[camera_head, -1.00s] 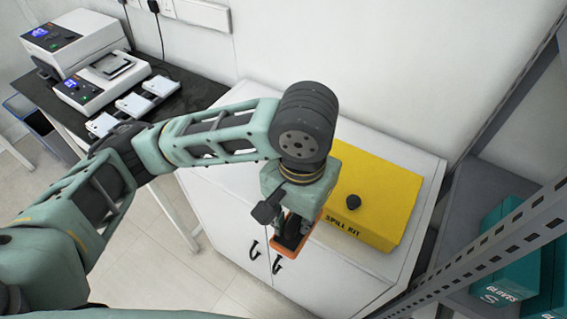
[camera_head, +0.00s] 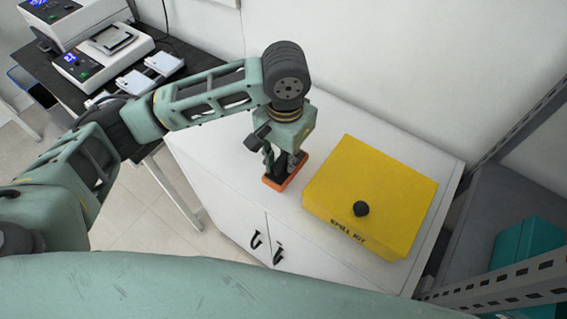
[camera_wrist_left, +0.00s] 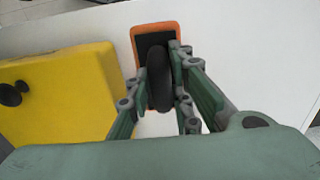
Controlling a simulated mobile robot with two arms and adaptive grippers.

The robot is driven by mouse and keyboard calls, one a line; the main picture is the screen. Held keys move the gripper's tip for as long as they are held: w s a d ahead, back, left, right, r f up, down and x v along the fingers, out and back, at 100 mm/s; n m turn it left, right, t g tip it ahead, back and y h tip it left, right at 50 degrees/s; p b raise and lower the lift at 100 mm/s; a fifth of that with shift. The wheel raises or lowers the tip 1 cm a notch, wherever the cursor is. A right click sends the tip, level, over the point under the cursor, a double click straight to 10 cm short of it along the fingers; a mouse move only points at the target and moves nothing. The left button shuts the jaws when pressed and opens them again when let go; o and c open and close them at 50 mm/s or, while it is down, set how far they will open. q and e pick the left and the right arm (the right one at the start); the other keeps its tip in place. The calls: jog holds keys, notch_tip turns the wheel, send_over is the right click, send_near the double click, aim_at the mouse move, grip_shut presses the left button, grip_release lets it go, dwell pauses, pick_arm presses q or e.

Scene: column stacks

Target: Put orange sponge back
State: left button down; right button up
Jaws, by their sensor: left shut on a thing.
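The orange sponge (camera_head: 272,184) has an orange rim and a dark top with a black handle. It is at the white cabinet top, left of the yellow box. My left gripper (camera_head: 284,168) points down over it and is shut on its black handle. The left wrist view shows the orange rim (camera_wrist_left: 183,38) and the handle between the fingers (camera_wrist_left: 160,85). I cannot tell whether the sponge's underside touches the cabinet top. My right gripper is not in view.
The yellow spill kit box (camera_head: 375,190) stands close to the right on the white cabinet (camera_head: 330,120). A dark bench with lab devices (camera_head: 105,50) is at the upper left. A metal shelf with teal boxes (camera_head: 520,245) is at the right. The cabinet top behind the sponge is clear.

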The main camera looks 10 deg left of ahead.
aim_at(284, 153)
pick_arm(q)
jog(key=shift+w+a+f, duration=0.2)
jog(key=shift+w+f, duration=0.05)
jog(key=shift+f, duration=0.25)
notch_tip(284, 153, down, 2)
jog(key=shift+s+f+p, duration=0.1)
jog(key=shift+f+p, duration=0.1)
jog(key=shift+p, duration=0.1)
jog(key=shift+f, duration=0.5)
jog(key=c, duration=1.6)
grip_release()
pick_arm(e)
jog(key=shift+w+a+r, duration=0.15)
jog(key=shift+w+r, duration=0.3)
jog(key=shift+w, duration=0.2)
pick_arm(q)
jog(key=shift+o, duration=0.2)
jog(key=shift+r, duration=0.35)
notch_tip(284, 153, up, 12)
jog(key=shift+d+f+b, duration=0.1)
jog(key=shift+f+b, duration=0.15)
jog(key=shift+b, duration=0.35)
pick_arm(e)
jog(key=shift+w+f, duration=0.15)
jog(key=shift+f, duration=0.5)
